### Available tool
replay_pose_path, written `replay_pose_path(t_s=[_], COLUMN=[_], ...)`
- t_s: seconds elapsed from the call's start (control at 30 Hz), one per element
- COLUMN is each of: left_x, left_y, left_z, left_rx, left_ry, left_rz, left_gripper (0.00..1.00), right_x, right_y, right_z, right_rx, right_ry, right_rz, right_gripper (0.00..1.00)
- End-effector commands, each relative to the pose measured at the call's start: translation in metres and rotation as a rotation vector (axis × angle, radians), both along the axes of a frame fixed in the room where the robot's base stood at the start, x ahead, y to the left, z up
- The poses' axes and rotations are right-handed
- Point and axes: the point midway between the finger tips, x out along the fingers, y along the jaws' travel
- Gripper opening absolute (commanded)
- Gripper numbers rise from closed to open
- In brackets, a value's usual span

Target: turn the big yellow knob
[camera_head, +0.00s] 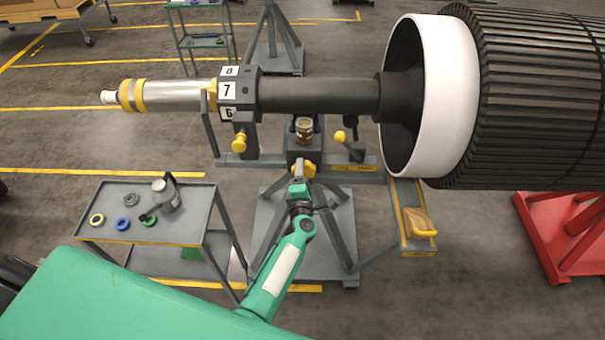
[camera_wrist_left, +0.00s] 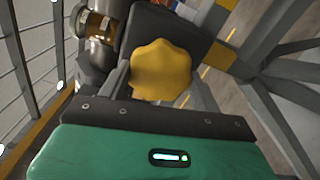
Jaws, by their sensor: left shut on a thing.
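The big yellow knob (camera_wrist_left: 161,70) has a lobed rim and sits on a dark block of the rotor stand. In the head view the knob (camera_head: 310,168) shows below the rotor shaft, just beyond my left gripper (camera_head: 303,176). In the left wrist view my left gripper (camera_wrist_left: 150,92) is at the knob and shut on it. One finger shows along the knob's left side; the other finger is hidden. My right gripper is not in view.
A small yellow knob (camera_head: 240,142) and another yellow knob (camera_head: 340,136) are on the stand nearby. The rotor (camera_head: 300,96) lies above. A grey cart (camera_head: 190,225) with rings and a tool stands to the left. A red stand (camera_head: 570,235) is at the right.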

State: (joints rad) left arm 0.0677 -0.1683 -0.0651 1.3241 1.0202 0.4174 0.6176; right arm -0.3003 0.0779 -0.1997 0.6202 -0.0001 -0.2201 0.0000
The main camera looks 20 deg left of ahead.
Motion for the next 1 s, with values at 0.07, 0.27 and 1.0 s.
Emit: replay_pose_path(t_s=[0.07,0.27,1.0], left_x=[-0.001,-0.001,-0.018], left_y=[-0.001,-0.001,-0.006], left_z=[-0.001,-0.001,0.0], left_rx=[0.003,0.004,0.004], left_ry=[0.004,0.004,0.003], left_rz=[-0.002,-0.002,-0.001], left_gripper=[0.41,0.41,0.86], right_x=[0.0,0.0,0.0], right_y=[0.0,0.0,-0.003], right_z=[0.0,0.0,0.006], right_rx=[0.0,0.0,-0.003], right_ry=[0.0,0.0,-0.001], right_rz=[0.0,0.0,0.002], right_gripper=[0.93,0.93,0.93])
